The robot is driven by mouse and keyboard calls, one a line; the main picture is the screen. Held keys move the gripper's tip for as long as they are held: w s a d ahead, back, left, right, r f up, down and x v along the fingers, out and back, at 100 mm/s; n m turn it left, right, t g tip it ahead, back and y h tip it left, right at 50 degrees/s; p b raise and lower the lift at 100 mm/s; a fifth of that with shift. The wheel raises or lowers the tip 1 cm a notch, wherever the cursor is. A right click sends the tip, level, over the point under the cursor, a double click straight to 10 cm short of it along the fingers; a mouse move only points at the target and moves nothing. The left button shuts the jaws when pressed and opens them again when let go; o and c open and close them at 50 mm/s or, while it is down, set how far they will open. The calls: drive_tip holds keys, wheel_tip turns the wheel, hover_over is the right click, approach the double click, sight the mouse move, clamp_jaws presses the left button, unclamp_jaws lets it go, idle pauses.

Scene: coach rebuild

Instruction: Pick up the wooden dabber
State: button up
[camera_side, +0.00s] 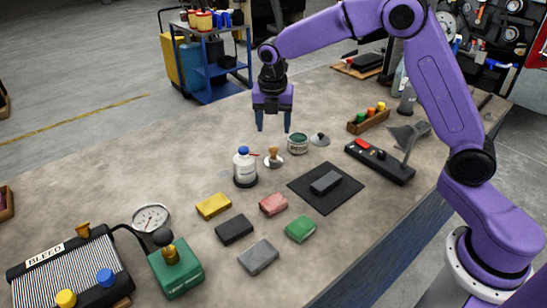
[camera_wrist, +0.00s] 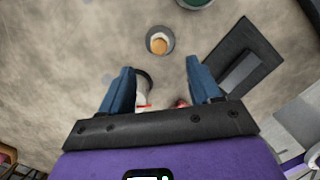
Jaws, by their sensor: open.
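In the wrist view the dabber (camera_wrist: 159,41) shows from above as a light wooden top in a round grey dish, beyond my fingertips. My gripper (camera_side: 273,125) points down above the bench, over the dabber's area, with its two blue fingers apart and nothing between them. In the wrist view my gripper (camera_wrist: 160,70) is also open and empty. The dabber is apart from both fingers.
A white bottle with a blue cap (camera_side: 244,168) stands close left of the dabber. An open green-filled tin (camera_side: 297,143) stands close right, with a grey funnel-like piece (camera_side: 319,139) beyond. A black mat (camera_side: 318,194) bears a dark block. Several coloured blocks lie nearer the front.

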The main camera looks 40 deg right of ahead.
sight(273, 148)
drive_tip(key=f, duration=0.7)
drive_tip(key=w+d+f, duration=0.1)
drive_tip(key=f, duration=0.2)
drive_tip(key=shift+f, duration=0.2)
drive_tip(key=c, duration=1.1)
